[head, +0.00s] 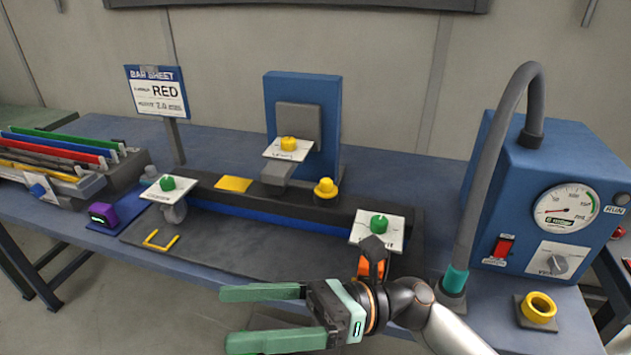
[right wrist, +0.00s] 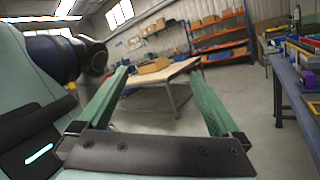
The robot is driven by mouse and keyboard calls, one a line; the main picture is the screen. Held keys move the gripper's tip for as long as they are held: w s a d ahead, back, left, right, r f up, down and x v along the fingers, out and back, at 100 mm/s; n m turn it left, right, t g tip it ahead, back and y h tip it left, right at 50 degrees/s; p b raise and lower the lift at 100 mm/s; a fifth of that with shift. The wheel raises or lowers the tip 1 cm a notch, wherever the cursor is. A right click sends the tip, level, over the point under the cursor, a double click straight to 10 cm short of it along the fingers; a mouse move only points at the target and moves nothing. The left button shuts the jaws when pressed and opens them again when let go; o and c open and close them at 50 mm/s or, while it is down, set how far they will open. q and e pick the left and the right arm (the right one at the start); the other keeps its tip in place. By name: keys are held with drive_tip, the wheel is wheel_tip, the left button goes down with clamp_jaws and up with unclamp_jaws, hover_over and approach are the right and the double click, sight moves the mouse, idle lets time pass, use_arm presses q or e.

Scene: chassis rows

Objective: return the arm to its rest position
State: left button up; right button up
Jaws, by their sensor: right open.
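My right gripper (head: 229,318) reaches in from the lower right of the head view, in front of the blue workbench. Its two green fingers are spread apart and point left, with nothing between them. In the right wrist view the same gripper (right wrist: 160,76) shows its fingers apart and empty, facing the room with a wooden table (right wrist: 163,74) in the distance. My left gripper is in neither view.
The blue workbench (head: 225,145) carries a dark fixture with green knobs (head: 379,224), a blue gauge box (head: 540,150) with a grey hose, a yellow ring (head: 538,307), and coloured bars (head: 65,145) at left. Shelves (right wrist: 218,36) stand far back.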

drive_tip(key=w+d+f+m+t+p, duration=0.1)
drive_tip(key=w+d+m+t, duration=0.3)
drive_tip(key=m+t, duration=0.6)
drive_tip(key=w+d+f+m+t+p, duration=0.1)
drive_tip(key=w+d+m+t, duration=0.1)
drive_tip(key=w+m+t, duration=0.8)
drive_tip(key=s+d+f+m+t+h, duration=0.25)
drive_tip(key=d+f+m+h, duration=0.6)
drive_tip(key=m, duration=0.65)
drive_tip(key=s+d+f+m+g+h, duration=0.2)
drive_tip(key=s+f+m, duration=0.3)
drive_tip(key=f, duration=0.3)
drive_tip(key=s+d+f+m+g+h+p, duration=0.1)
drive_tip(key=s+d+f+m+g+h, duration=0.2)
drive_tip(key=f, duration=0.6)
drive_tip(key=s+d+f+m+g+h+p, duration=0.1)
drive_tip(key=s+d+f+m+g+h, duration=0.2)
drive_tip(key=s+f+m, duration=0.3)
wheel_tip(320, 180, down, 2)
drive_tip(key=shift+s+d+f+m+h, duration=0.15)
drive_tip(key=shift+s+d+m+h, duration=0.15)
drive_tip(key=shift+d+m+h, duration=0.4)
